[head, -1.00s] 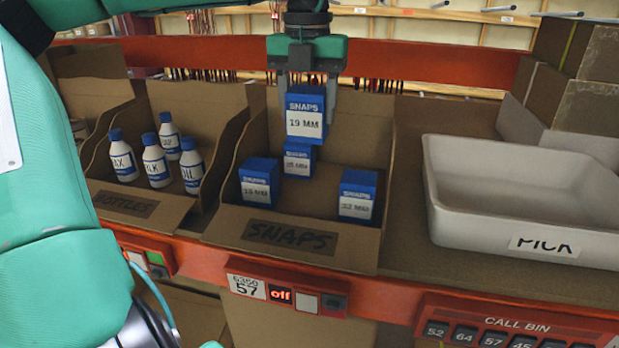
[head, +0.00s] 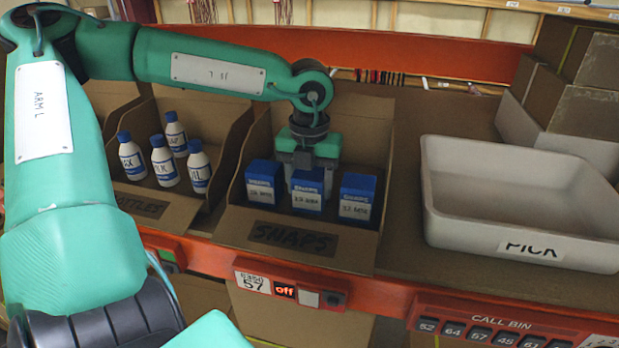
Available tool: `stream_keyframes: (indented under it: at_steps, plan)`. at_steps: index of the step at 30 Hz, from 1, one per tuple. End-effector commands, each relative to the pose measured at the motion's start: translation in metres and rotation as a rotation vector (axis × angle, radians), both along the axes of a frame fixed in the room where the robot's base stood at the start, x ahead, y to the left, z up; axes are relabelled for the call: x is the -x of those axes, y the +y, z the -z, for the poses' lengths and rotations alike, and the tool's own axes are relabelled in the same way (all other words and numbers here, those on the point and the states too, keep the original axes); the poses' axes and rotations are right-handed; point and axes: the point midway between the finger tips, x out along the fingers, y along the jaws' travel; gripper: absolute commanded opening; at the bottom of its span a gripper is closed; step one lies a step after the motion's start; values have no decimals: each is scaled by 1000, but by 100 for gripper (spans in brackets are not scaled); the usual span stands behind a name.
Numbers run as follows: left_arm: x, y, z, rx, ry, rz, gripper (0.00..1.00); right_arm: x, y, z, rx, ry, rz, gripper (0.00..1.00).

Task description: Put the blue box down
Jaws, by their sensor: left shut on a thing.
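My left gripper (head: 308,178) reaches down into the cardboard SNAPS bin (head: 292,238). It is shut on a blue box (head: 307,200) with a white label. This box is upright and low in the bin, between another blue box (head: 263,184) on its left and one (head: 357,198) on its right. Whether its base touches the bin floor is hard to see. Another blue box seen earlier behind is hidden now by the gripper and the held box. My right gripper is not in view.
A bin of white bottles (head: 165,166) with blue caps stands left of the SNAPS bin. A white PICK tray (head: 450,225), with no contents visible, stands to the right. Brown boxes (head: 585,120) are stacked at the back right. A red rail (head: 390,300) runs along the front.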

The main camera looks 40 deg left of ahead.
Motion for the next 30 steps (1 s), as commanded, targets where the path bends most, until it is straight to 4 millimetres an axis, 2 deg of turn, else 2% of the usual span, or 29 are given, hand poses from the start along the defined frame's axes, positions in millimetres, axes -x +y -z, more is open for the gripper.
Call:
stream_keyframes:
  at_steps: [10,11,13,14,22,26,30]
  plan:
    - [0,0,4,0,-1,0,28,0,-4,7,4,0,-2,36]
    - [0,0,2,-1,0,0,60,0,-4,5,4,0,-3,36]
    - [0,0,2,-1,0,0,74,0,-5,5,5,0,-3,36]
    - [0,0,2,-1,0,0,76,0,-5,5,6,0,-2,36]
    - [0,0,1,-1,0,0,76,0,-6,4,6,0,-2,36]
    - [0,0,-3,0,1,0,76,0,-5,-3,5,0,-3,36]
    - [-1,0,-17,-3,-5,0,76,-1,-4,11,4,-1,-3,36]
